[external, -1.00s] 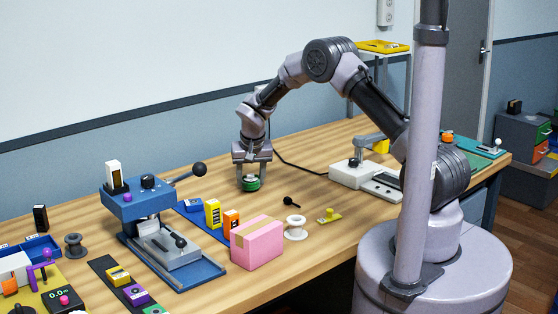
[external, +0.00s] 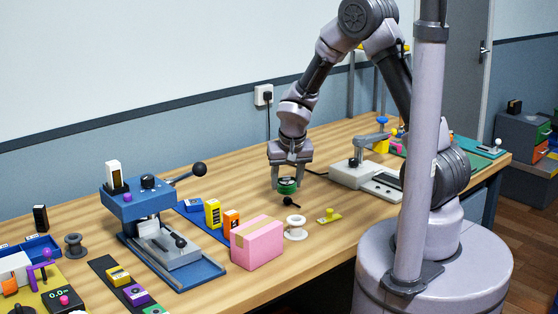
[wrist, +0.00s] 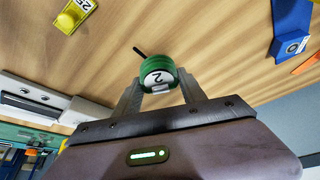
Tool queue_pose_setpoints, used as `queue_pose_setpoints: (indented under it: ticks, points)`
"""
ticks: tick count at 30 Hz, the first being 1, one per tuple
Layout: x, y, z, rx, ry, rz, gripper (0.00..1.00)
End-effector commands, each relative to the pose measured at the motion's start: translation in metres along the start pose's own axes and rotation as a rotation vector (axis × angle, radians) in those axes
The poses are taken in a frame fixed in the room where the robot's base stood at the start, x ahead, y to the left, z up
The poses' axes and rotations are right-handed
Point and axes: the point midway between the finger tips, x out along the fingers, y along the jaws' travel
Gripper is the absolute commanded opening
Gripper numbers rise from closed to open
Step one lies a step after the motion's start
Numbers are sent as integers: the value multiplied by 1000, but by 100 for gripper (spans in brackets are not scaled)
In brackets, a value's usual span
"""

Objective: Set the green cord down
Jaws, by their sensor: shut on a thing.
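The green cord (external: 288,188) is a small round green coil with a dark top, seen in the external view below my gripper (external: 288,178). In the wrist view the cord (wrist: 158,68) sits between the two fingers of my gripper (wrist: 158,95), with a white label reading 2 facing the camera. My gripper is shut on it. The cord appears to be above the wooden table (external: 330,150); the exact gap is hard to tell.
A small black-knobbed piece (external: 290,201) lies just in front of the cord, partly hidden by it in the wrist view. Bare table lies behind and left.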

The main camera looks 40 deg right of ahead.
Motion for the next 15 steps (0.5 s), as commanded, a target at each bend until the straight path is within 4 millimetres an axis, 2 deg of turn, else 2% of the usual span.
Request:
queue_pose_setpoints:
  ticks: [3,6,15]
  points:
    - [6,30,-6,-89,-1,-38,7]
    - [11,49,-16,-176,0,-76,7]
    - [20,91,-48,-373,1,-157,7]
